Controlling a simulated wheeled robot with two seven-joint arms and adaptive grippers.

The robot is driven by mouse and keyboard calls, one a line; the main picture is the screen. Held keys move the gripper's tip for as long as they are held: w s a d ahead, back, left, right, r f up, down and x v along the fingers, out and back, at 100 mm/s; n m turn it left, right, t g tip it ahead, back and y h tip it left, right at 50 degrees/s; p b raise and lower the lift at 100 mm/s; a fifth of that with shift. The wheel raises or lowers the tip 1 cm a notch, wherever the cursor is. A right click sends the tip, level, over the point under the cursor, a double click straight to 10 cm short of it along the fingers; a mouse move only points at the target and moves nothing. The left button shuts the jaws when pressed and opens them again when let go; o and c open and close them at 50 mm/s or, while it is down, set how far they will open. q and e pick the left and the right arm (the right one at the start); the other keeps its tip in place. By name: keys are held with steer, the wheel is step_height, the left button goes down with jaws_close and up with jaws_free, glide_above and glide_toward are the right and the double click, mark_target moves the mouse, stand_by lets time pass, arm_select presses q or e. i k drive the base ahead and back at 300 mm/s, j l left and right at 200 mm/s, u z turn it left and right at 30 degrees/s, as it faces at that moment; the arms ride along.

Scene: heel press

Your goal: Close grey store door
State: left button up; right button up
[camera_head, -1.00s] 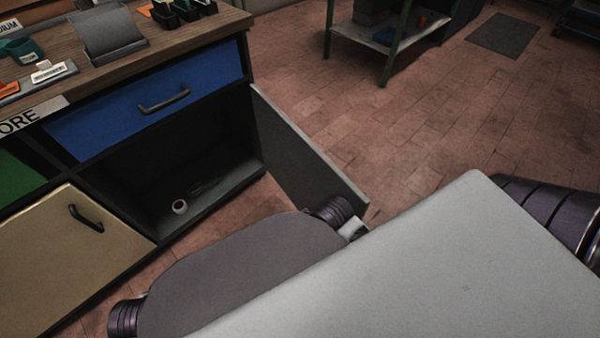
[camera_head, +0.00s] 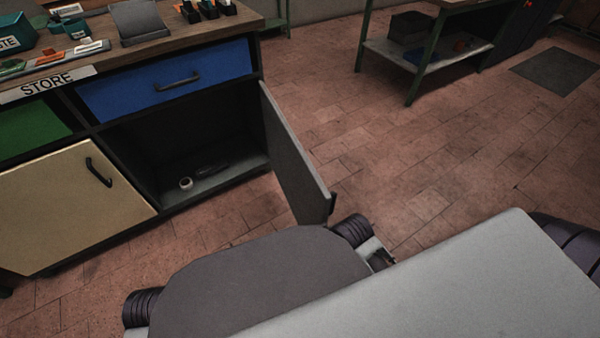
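The grey store door (camera_head: 295,160) stands wide open in the camera_head view. It is hinged at the right side of the cabinet's lower right compartment (camera_head: 200,165) and sticks out toward me. A dark handle (camera_head: 332,204) shows at its free edge. The door's lower end is close to my dark arm joint in the picture; I cannot tell whether they touch. My grey and pale arm parts fill the bottom of the view.
The compartment holds a white roll (camera_head: 186,183) and a small dark item. A blue drawer (camera_head: 165,80) above and a tan door (camera_head: 75,205) at left are shut. A green-legged bench (camera_head: 415,60) stands at the back. The brick-paved floor (camera_head: 400,150) right of the door is clear.

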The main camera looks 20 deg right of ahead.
mark_target(310, 202)
steer(key=k+l, duration=0.2)
steer(key=l, duration=0.15)
steer(key=k+l+u, duration=0.15)
steer(key=l, duration=0.25)
steer(key=k+l, duration=0.35)
steer(key=l, duration=0.25)
steer(key=k+l+u, duration=0.15)
steer(key=l, duration=0.15)
steer(key=k+l, duration=0.15)
steer(key=l, duration=0.2)
steer(key=i+u, duration=0.05)
